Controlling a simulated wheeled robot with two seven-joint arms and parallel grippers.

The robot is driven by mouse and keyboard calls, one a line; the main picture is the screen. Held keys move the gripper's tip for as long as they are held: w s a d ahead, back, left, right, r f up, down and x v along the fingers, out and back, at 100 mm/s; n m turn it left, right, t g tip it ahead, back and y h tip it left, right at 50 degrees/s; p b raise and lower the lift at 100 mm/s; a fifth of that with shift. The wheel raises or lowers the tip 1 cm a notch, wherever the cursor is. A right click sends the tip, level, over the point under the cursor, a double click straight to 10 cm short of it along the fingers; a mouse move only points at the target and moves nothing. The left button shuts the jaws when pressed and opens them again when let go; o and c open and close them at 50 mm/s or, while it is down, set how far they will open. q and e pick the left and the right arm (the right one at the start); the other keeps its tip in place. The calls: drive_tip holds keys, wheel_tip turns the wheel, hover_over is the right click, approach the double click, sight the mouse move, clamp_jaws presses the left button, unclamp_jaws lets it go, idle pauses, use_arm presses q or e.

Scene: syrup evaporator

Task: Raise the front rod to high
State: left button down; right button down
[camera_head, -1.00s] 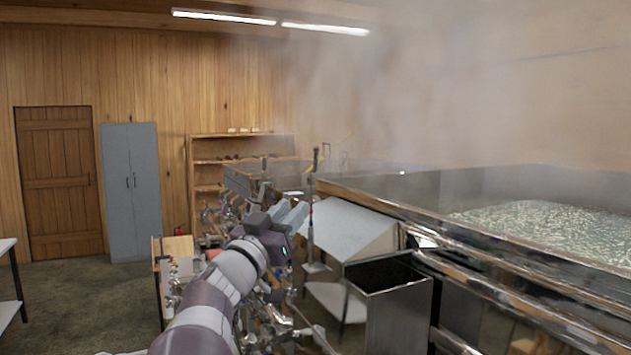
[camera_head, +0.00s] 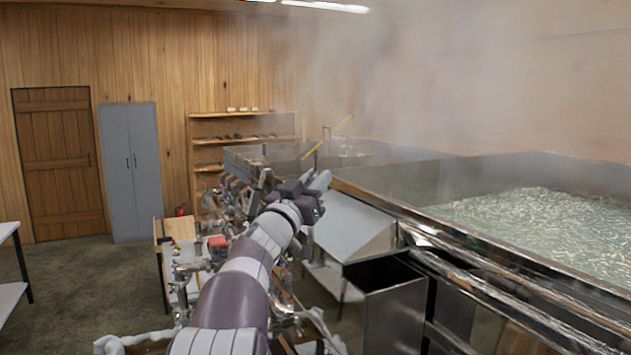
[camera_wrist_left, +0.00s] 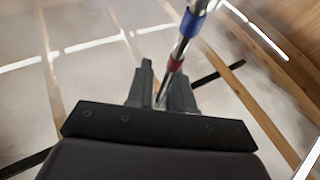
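In the left wrist view a thin metal rod (camera_wrist_left: 182,48) with a blue band and a red band runs down between the two fingers of my left gripper (camera_wrist_left: 161,92). I take it for the front rod. The fingers sit close on either side of it and look shut on it. In the head view my left gripper (camera_head: 318,186) is in front of the near left corner of the steaming pan. My right gripper is not in view.
The steel evaporator pan (camera_head: 480,238) fills the right side, with bubbling liquid and steam. A slanted metal hood (camera_head: 352,222) and an open steel bin (camera_head: 395,310) stand below the gripper. A yellow stick (camera_head: 328,137) leans behind.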

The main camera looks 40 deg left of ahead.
use_arm(q)
wheel_tip(320, 180, up, 3)
drive_tip(key=shift+s+r+p, duration=0.1)
drive_tip(key=shift+r+p, duration=0.05)
drive_tip(key=shift+p, duration=1.05)
drive_tip(key=c, duration=1.3)
unclamp_jaws()
drive_tip(key=shift+s, duration=0.1)
drive_tip(key=b+v, duration=0.7)
drive_tip(key=v, duration=0.5)
drive_tip(key=shift+s+f, duration=0.25)
